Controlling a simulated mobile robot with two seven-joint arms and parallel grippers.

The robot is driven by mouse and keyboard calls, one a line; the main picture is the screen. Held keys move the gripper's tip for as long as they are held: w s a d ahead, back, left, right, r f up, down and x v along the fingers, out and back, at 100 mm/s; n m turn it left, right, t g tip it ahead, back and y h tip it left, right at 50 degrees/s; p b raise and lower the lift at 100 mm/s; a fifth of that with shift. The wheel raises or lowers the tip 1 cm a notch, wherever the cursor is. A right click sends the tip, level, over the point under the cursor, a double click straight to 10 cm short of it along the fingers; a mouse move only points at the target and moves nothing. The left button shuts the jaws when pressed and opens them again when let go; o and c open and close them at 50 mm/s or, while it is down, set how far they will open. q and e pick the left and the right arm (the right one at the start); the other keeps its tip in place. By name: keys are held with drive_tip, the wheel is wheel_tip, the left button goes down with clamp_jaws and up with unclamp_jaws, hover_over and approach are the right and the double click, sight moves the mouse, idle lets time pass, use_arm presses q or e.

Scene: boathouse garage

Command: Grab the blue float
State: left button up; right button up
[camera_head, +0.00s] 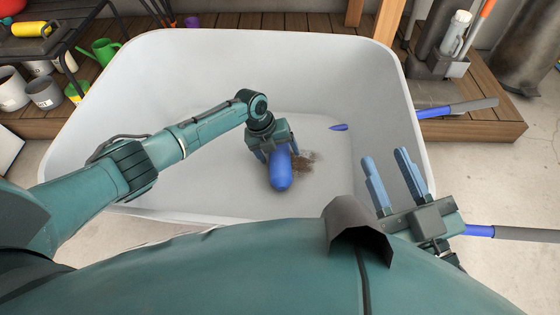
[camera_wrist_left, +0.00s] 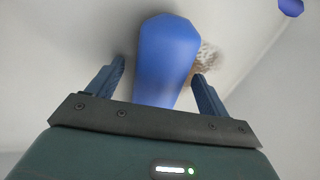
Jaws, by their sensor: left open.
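The blue float (camera_head: 281,173) is a smooth, rounded blue cylinder inside the large white tub (camera_head: 75,150), near the middle of its floor. My left gripper (camera_head: 277,150) is down in the tub over the float, with its fingers apart. In the left wrist view the float (camera_wrist_left: 166,60) lies between the two open fingers (camera_wrist_left: 160,85), with a gap on each side. The gripper hides one end of the float. My right gripper (camera_head: 395,178) is open and empty, fingers pointing up, at the right front of the tub.
A brown dirt patch (camera_head: 306,163) lies beside the float. A small blue piece (camera_head: 339,127) is near the tub's right wall, and a blue-and-grey handle (camera_head: 457,108) sits outside it. Pots (camera_head: 45,92) and a green watering can (camera_head: 101,51) stand at the left on wooden decking.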

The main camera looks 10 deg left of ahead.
use_arm(q)
drive_tip(key=c, duration=1.1)
